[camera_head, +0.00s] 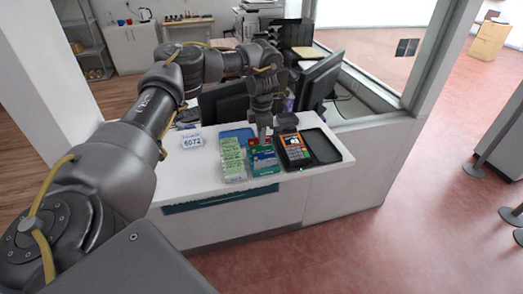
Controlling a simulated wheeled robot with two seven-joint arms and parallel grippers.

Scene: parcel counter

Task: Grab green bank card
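My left arm reaches across the picture from the left, and my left gripper (264,137) points down over the counter. Its fingertips are at the far end of a small group of bank cards, close to a red patch there. The fingers are too small to tell whether they are open or shut, or whether they touch a card. A blue and green card area (264,161) lies just in front of the gripper, with green showing at its near edge. I cannot clearly separate the single cards. My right gripper is not in view.
On the white counter (206,178), green-labelled packs (232,161) lie left of the cards. A payment terminal (294,151) and a black tray (321,146) are on the right. A sign reading 6072 (192,141) stands left. Monitors (320,79) are behind.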

